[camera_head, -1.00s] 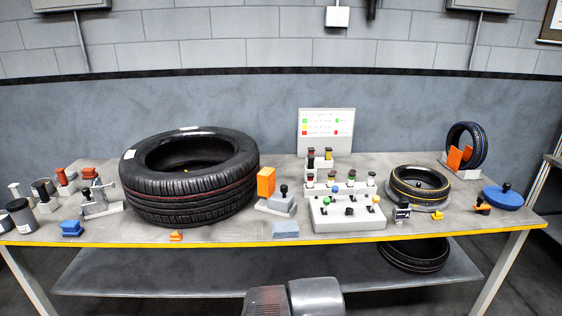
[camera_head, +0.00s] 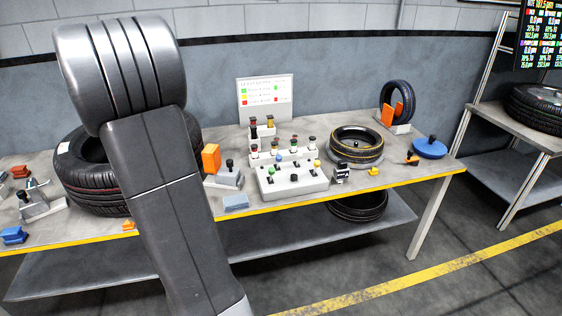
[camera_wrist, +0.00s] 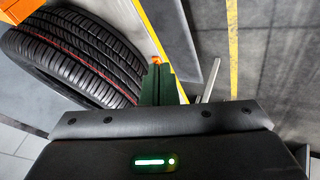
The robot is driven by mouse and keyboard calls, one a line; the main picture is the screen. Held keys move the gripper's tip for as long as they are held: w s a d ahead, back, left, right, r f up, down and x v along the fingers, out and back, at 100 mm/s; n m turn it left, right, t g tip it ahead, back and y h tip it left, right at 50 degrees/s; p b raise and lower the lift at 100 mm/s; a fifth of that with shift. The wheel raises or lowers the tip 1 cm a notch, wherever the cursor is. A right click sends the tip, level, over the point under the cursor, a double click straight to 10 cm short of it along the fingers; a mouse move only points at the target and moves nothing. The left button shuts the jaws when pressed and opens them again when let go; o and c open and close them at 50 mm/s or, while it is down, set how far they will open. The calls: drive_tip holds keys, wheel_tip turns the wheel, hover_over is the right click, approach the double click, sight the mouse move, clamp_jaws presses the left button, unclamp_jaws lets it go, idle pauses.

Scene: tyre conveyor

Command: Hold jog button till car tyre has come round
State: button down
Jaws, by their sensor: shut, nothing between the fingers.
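A white control box (camera_head: 293,187) with coloured knobs and buttons stands on the bench in the head view. Its front part carries a green button (camera_head: 271,170), a dark button (camera_head: 294,178) and others; I cannot tell which is the jog button. A large black car tyre (camera_head: 88,187) with a red line lies flat at the bench's left, partly hidden behind my arm. The tyre also fills the upper left of the wrist view (camera_wrist: 70,55). My gripper (camera_wrist: 158,72) is shut and empty, with green fingers, beside the tyre in that view. In the head view my arm hides it.
A smaller yellow-lined tyre (camera_head: 356,146) lies right of the box. An orange block on a grey base (camera_head: 224,178) stands between the big tyre and box. A blue-black tyre (camera_head: 397,96) stands upright behind. A rack with another tyre (camera_head: 536,104) and a screen is at far right.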

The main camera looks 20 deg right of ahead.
drive_tip(key=a+f+n+g+y+p, duration=0.1)
drive_tip(key=a+n+y, duration=0.3)
drive_tip(key=a, duration=1.2)
drive_tip(key=shift+a+f+n+g+y+p, duration=0.25)
drive_tip(key=shift+f+n+g+y+p, duration=0.2)
drive_tip(key=shift+n, duration=0.55)
drive_tip(key=shift+w, duration=0.1)
